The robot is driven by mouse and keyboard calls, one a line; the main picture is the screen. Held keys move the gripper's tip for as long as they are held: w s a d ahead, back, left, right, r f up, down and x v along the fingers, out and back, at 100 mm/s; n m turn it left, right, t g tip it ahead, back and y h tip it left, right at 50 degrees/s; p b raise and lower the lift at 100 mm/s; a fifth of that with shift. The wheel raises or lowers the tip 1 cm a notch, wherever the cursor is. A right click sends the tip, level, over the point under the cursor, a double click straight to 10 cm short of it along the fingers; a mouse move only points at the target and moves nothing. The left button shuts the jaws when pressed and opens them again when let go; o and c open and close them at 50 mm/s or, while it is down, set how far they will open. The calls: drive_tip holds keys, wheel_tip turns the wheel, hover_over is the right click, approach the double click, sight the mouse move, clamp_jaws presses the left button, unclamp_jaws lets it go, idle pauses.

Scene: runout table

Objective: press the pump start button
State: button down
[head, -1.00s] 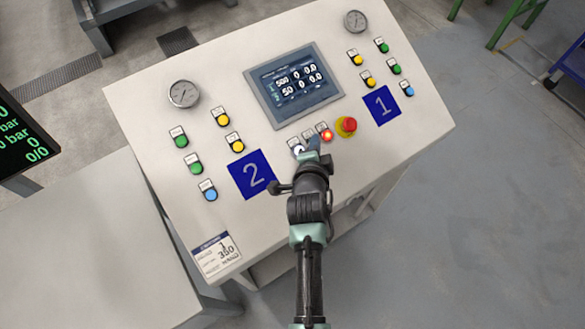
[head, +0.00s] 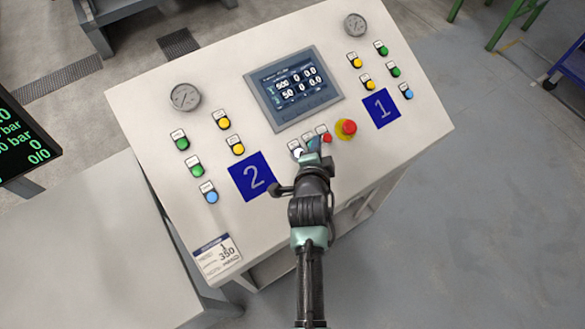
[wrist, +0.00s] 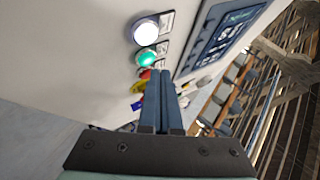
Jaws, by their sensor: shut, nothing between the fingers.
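The control panel (head: 165,125) slopes under a display, with a short row of buttons below it. A white button (head: 297,152) is at the row's left and a dull red button (head: 327,138) at its right. The wrist view shows the white button (wrist: 146,32) lit and a green button (wrist: 146,58) lit beside it. My gripper (head: 314,145) is shut and empty, its blue fingertips (wrist: 160,73) at the middle of the row, close to the green button. I cannot tell whether they touch it. Labels are too small to read.
A red mushroom button (head: 348,127) on a yellow base is right of the row. The display (head: 293,88) is above it. Blue plates "2" (head: 252,177) and "1" (head: 381,110), gauges, and several green, yellow and blue buttons flank it.

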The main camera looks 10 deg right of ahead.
drive_tip(key=shift+s+r, duration=0.1)
drive_tip(key=shift+r, duration=0.15)
drive_tip(key=r+p, duration=0.1)
drive_tip(key=s+r+p, duration=0.1)
drive_tip(key=r+p, duration=0.1)
drive_tip(key=s+d+r+p, duration=0.1)
drive_tip(key=r+p, duration=0.1)
drive_tip(key=shift+s+r, duration=0.15)
idle(0.4)
idle(2.5)
